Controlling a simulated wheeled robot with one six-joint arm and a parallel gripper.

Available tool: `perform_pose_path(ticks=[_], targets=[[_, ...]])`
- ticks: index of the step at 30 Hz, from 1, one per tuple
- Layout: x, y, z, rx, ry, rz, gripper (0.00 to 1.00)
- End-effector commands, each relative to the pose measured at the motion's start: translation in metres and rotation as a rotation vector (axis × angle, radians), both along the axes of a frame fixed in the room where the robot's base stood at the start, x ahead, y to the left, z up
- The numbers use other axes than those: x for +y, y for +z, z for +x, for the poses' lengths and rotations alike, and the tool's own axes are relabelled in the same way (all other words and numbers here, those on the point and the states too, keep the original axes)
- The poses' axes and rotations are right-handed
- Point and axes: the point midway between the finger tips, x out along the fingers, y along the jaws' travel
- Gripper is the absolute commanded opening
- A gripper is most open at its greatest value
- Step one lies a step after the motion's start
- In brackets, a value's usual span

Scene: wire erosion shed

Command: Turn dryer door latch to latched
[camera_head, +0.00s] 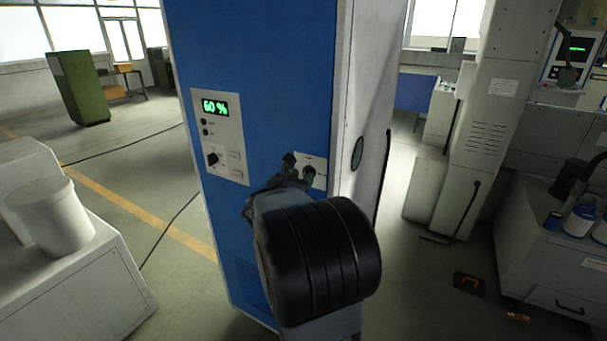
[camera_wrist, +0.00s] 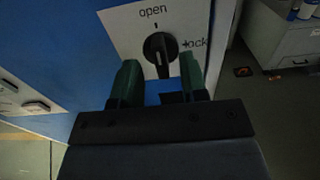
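The dryer (camera_head: 265,70) is a tall blue cabinet in the head view. Its latch is a black round knob (camera_wrist: 159,48) with a raised grip on a white plate (camera_wrist: 118,22). The plate reads "open" above the knob and "lock" to its right. The knob's grip stands near upright, roughly in line with "open". My gripper (camera_wrist: 159,64) is open, its two green fingers apart on either side of the knob's lower part. I cannot tell whether they touch it. In the head view my gripper (camera_head: 299,168) is at the plate and hides most of the knob.
A control panel (camera_head: 219,138) with a green "60 %" display is left of the latch. A pale bucket (camera_head: 50,215) stands on a grey cabinet at left. A grey machine column (camera_head: 485,110) is at right. Open floor lies between them and the dryer.

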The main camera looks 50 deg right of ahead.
Motion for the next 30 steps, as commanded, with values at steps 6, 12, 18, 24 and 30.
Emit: perform_pose_path(ticks=[6,12,18,24,30], targets=[[-0.014,0.000,0.003,0.000,-0.001,0.000,0.40],[-0.016,0.000,0.004,-0.001,-0.001,0.000,0.40],[-0.016,0.000,0.003,-0.001,-0.001,0.000,0.34],[-0.015,0.000,0.003,-0.001,-0.001,0.000,0.15],[-0.015,0.000,0.003,-0.001,-0.001,0.000,0.00]])
